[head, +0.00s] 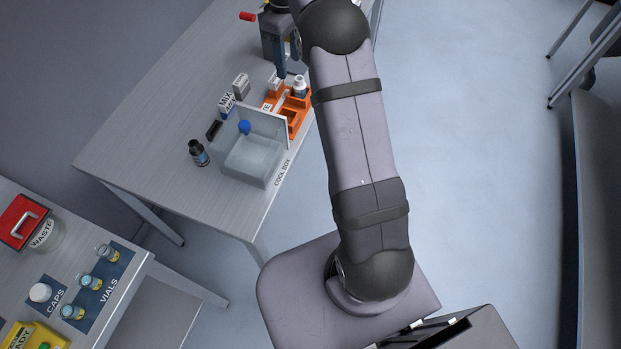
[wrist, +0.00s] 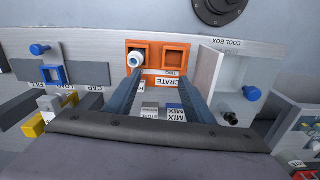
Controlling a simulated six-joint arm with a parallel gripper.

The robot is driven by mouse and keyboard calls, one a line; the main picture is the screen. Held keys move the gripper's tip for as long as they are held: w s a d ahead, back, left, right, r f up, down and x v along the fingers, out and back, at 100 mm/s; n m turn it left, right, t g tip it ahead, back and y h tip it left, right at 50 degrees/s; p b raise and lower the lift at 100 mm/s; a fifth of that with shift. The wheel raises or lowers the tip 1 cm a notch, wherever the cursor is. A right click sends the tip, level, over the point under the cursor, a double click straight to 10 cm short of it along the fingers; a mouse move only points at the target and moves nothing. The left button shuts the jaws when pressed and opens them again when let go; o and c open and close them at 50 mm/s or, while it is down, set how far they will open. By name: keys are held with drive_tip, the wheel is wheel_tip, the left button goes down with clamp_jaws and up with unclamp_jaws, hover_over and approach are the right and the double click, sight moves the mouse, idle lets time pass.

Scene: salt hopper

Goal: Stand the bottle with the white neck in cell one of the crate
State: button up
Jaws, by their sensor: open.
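The bottle with the white neck (wrist: 136,60) stands in the left cell of the orange crate (wrist: 186,53) in the wrist view. The other cell in that view is empty, with a label reading TWO below it. The bottle's cell label is hidden behind a finger. In the head view the white bottle top (head: 299,82) shows at the far end of the crate (head: 291,123), partly hidden by my arm. My gripper (wrist: 160,78) is open and empty. Its left fingertip is close to the bottle in the picture; I cannot tell whether they touch. It also shows in the head view (head: 289,68).
The translucent cool box (head: 251,160) stands beside the crate, with a blue-topped item (head: 244,127) at it. A dark bottle (head: 198,152) stands left of the box. A MIX block (head: 228,104) is behind. A second table holds vials (head: 90,282) and a waste jar (head: 43,235).

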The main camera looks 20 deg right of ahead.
drive_tip(key=s+a+f+m, duration=0.2)
drive_tip(key=s, duration=0.8)
drive_tip(key=s+a+f+m, duration=0.2)
drive_tip(key=s+a+m, duration=0.1)
drive_tip(key=s, duration=0.7)
drive_tip(key=s+a+f+m, duration=0.2)
drive_tip(key=s+m, duration=0.1)
drive_tip(key=s, duration=0.8)
drive_tip(key=shift+a, duration=0.3)
